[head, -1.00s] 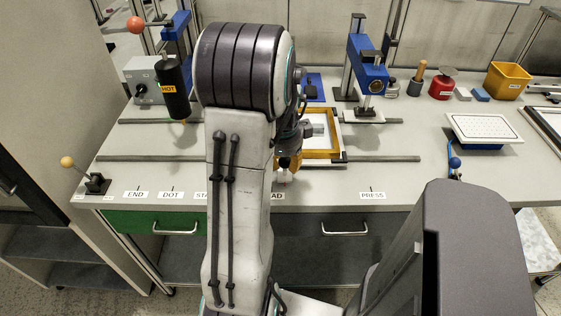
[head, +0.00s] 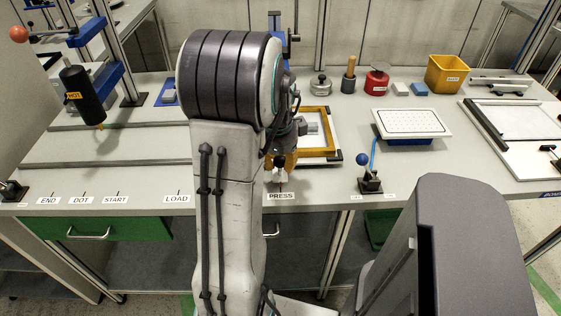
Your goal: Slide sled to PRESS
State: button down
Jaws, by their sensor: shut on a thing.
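The sled (head: 334,155), a pale plate carrying an ochre frame, sits on the rails at the back edge of my arm; its left part is hidden. My gripper (head: 280,175) is at the sled's front left, shut on what seems to be the sled's handle, which is mostly covered by my wrist. The PRESS label (head: 281,196) lies on the bench front edge just below my gripper. The LOAD label (head: 176,198) is further left. The press behind the sled is mostly hidden by my arm.
A black HOT cylinder (head: 84,95) hangs over the rails at left. A blue-knobbed lever (head: 368,175) and a white perforated plate (head: 412,123) stand right of the sled. A red pot (head: 376,82) and a yellow bin (head: 446,75) are behind. The left rails (head: 110,162) are clear.

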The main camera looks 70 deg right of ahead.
jog(key=shift+s, duration=0.1)
dwell(0.3)
jog(key=c, duration=0.8)
grip_release()
jog(key=shift+s+d, duration=0.1)
jog(key=shift+s, duration=0.05)
jog(key=shift+c, duration=0.2)
notch_tip(320, 180, up, 12)
jog(key=a, duration=0.2)
jog(key=shift+a, duration=0.15)
jog(key=shift+s+f, duration=0.1)
